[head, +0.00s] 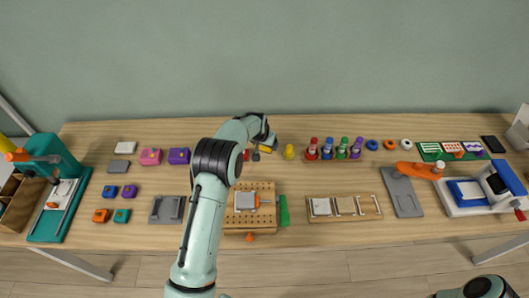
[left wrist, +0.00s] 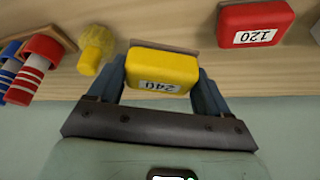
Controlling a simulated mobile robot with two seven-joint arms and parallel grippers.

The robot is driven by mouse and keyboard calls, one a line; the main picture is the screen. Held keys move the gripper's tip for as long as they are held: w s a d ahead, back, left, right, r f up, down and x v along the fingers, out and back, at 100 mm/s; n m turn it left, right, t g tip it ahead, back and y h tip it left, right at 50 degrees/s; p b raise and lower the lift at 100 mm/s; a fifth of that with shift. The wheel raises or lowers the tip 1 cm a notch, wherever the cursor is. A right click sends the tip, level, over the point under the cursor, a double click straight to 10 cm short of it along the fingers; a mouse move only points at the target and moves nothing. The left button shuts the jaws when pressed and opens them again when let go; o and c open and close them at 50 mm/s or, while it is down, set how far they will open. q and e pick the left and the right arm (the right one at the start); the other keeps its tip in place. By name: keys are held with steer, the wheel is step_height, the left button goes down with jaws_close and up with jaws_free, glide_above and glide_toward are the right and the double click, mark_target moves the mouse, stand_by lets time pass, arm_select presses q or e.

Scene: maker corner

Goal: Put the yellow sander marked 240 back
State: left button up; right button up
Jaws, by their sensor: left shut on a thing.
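The yellow sander (left wrist: 162,72) has a white label reading 240, seen upside down in the left wrist view. My left gripper (left wrist: 160,85) is shut on it, with one finger at each side. In the head view my left gripper (head: 263,143) is at the back of the table, and the yellow sander (head: 265,149) shows as a small strip beneath it, mostly hidden. I cannot tell whether the sander touches the table. A red sander marked 120 (left wrist: 257,22) sits close by; in the head view it shows partly (head: 246,155) beside my arm. My right gripper is not in view.
A yellow knobbed piece (left wrist: 96,48) stands beside the held sander, and several coloured bottles (head: 327,149) stand farther right. A pegboard block (head: 263,189) lies in front. Pink and purple blocks (head: 179,156) are left of my arm.

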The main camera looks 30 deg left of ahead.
mark_target(265, 157)
arm_select(q)
steer(key=shift+f, duration=2.75)
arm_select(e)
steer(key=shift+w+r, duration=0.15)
arm_select(q)
steer(key=shift+f, duration=0.1)
steer(key=o, duration=0.9)
steer(key=shift+o, duration=0.2)
steer(key=shift+r, duration=0.25)
steer(key=shift+s+d+r, duration=0.1)
steer(key=shift+s+r, duration=0.05)
steer(key=shift+r, duration=0.2)
steer(key=b+v, duration=0.1)
steer(key=v, duration=0.8)
steer(key=shift+s+r, duration=0.15)
steer(key=shift+r, duration=0.2)
steer(key=shift+s+r, duration=0.3)
steer(key=shift+r, duration=0.3)
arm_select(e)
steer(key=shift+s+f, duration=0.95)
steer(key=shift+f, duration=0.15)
